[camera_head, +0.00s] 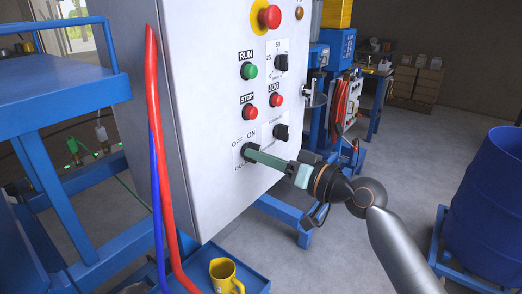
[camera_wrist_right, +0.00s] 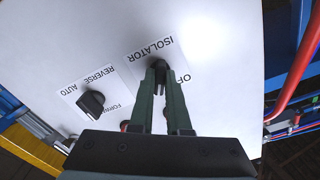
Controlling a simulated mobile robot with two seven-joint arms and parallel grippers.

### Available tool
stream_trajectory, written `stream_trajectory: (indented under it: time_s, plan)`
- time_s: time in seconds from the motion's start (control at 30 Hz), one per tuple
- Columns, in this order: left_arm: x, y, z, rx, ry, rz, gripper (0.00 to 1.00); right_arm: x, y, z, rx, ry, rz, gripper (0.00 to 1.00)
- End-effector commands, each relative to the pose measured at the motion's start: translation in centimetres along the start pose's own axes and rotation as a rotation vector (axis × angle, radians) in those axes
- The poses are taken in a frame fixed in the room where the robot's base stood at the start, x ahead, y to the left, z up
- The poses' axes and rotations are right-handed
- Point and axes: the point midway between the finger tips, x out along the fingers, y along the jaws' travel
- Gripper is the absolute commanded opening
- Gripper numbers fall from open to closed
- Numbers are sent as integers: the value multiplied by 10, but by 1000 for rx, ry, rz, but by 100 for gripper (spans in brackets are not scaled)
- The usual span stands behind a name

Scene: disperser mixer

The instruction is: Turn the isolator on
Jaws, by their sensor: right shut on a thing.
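The isolator switch (camera_head: 246,151) is a black rotary knob low on the front of the light grey control cabinet (camera_head: 215,75). OFF and ON are printed above it in the head view. My right gripper (camera_head: 252,154) reaches in from the right, its green fingers shut on the knob. In the right wrist view, the gripper (camera_wrist_right: 160,75) has its fingertips on both sides of the isolator knob (camera_wrist_right: 158,64), beside the ISOLATOR label. The fingers hide part of the knob and the label, so its exact angle cannot be told. My left gripper is not in view.
Above the isolator are a red emergency stop (camera_head: 270,16), green RUN button (camera_head: 249,71), red STOP button (camera_head: 249,113) and other switches. Red and blue hoses (camera_head: 168,200) hang at the cabinet's left. A yellow mug (camera_head: 223,275) stands below. A blue drum (camera_head: 490,205) is at the right.

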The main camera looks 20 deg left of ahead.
Motion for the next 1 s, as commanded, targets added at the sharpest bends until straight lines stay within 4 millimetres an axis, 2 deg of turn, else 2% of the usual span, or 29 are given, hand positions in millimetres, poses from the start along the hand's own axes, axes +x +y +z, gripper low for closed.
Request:
stream_trajectory:
  time_s: [0.4,0.93,0.97,1.0]
  plan:
    - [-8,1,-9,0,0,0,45,0,0,0,173,-2,0,0]
    - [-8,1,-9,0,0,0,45,0,0,1,195,-2,0,0]
    - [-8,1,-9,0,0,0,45,0,0,1,195,-2,0,18]
    - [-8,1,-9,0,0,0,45,0,0,1,195,-1,0,23]
